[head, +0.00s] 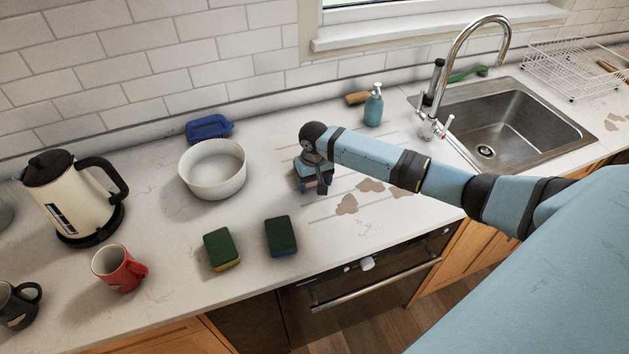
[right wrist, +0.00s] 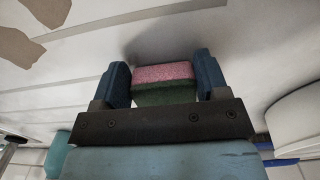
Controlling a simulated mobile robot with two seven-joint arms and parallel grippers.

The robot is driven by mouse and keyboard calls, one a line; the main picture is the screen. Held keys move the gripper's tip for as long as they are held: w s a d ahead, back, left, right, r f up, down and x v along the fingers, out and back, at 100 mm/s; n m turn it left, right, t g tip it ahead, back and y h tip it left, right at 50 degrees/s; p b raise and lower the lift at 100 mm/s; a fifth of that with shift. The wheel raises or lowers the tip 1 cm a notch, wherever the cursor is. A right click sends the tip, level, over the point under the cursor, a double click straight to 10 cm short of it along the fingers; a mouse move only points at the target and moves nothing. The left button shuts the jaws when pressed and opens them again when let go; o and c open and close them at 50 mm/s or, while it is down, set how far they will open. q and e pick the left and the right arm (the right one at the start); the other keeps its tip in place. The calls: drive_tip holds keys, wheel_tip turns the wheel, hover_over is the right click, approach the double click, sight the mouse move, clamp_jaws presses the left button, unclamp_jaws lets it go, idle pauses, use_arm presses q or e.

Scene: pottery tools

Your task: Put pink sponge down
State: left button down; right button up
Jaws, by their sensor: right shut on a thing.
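The pink sponge (right wrist: 165,73), pink on one face and dark green on the other, is between the two blue fingers of my right gripper (right wrist: 163,80) in the right wrist view. In the head view my right gripper (head: 314,181) points down at the counter, right of the white bowl, and mostly hides the sponge. The right gripper is shut on the sponge. It is low over the counter; I cannot tell whether the sponge touches it. My left gripper is not in view.
Two green-topped sponges, one yellow below (head: 222,249) and one blue (head: 281,236), lie near the counter's (head: 340,235) front.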

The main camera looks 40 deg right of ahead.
drive_tip(key=shift+f, duration=0.1)
drive_tip(key=o, duration=0.9)
wheel_tip(320, 180, up, 12)
drive_tip(key=shift+r+b, duration=0.2)
drive_tip(key=shift+b, duration=0.25)
